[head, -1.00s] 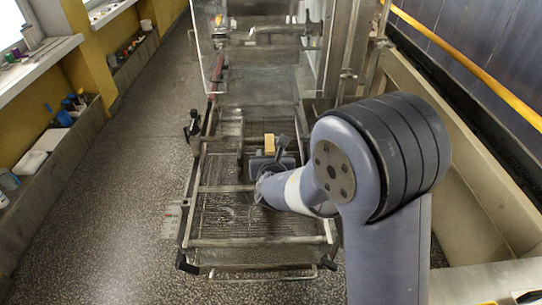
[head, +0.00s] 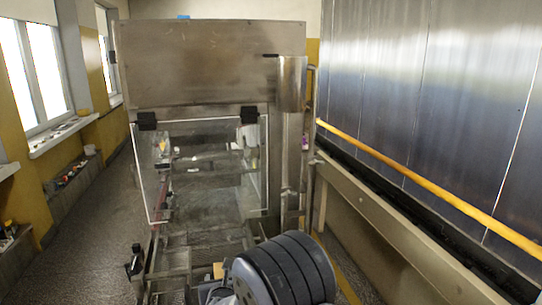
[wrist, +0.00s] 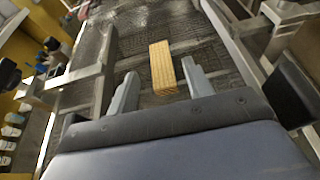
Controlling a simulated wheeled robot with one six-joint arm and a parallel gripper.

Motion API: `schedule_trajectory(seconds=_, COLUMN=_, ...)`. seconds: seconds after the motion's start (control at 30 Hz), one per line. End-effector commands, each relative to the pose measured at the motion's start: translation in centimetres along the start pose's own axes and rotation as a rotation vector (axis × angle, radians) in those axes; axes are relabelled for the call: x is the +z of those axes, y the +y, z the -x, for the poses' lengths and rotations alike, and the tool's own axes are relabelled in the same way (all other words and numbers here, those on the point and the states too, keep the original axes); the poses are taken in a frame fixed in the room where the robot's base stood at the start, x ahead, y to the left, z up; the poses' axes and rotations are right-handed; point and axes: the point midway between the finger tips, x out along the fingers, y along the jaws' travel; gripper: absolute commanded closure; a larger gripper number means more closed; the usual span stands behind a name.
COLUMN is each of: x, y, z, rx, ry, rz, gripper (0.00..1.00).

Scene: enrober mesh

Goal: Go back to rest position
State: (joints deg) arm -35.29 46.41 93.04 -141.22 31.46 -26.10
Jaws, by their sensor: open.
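My gripper (wrist: 160,82) is open in the wrist view, its two grey fingers apart and nothing held. A yellow ridged block (wrist: 163,67), like a wafer, shows between and just beyond the fingertips, with a gap on each side. It seems to lie on the wire mesh (wrist: 205,48); I cannot tell how far above it the fingers are. In the head view a small part of the yellow block (head: 217,270) shows beside my arm at the bottom. The fingertips cannot be made out there.
The enrober's steel hood (head: 200,62) and clear panels stand ahead. A metal frame rail (wrist: 98,75) runs left of the gripper. A yellow rail (head: 430,190) and steel wall are at right. The floor (head: 95,235) at left is open.

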Motion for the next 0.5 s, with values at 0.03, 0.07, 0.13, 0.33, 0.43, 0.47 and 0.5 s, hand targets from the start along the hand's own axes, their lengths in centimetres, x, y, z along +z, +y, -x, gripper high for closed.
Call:
schedule_trajectory(seconds=0.03, x=0.1, y=0.0, z=-0.8, rx=-0.001, ry=0.001, rz=0.000, gripper=0.52)
schedule_trajectory(seconds=0.07, x=0.1, y=0.0, z=-1.2, rx=-0.001, ry=0.001, rz=0.001, gripper=0.52)
schedule_trajectory(seconds=0.13, x=0.1, y=-0.1, z=-2.2, rx=-0.001, ry=0.002, rz=0.001, gripper=0.52)
schedule_trajectory(seconds=0.33, x=0.1, y=0.0, z=-4.6, rx=-0.001, ry=0.001, rz=0.000, gripper=0.52)
schedule_trajectory(seconds=0.43, x=-0.3, y=0.0, z=-5.5, rx=0.000, ry=0.000, rz=0.000, gripper=0.52)
schedule_trajectory(seconds=0.47, x=-0.5, y=0.0, z=-5.6, rx=0.000, ry=0.000, rz=0.000, gripper=0.52)
schedule_trajectory(seconds=0.5, x=-0.5, y=0.0, z=-5.5, rx=0.000, ry=0.000, rz=0.000, gripper=0.52)
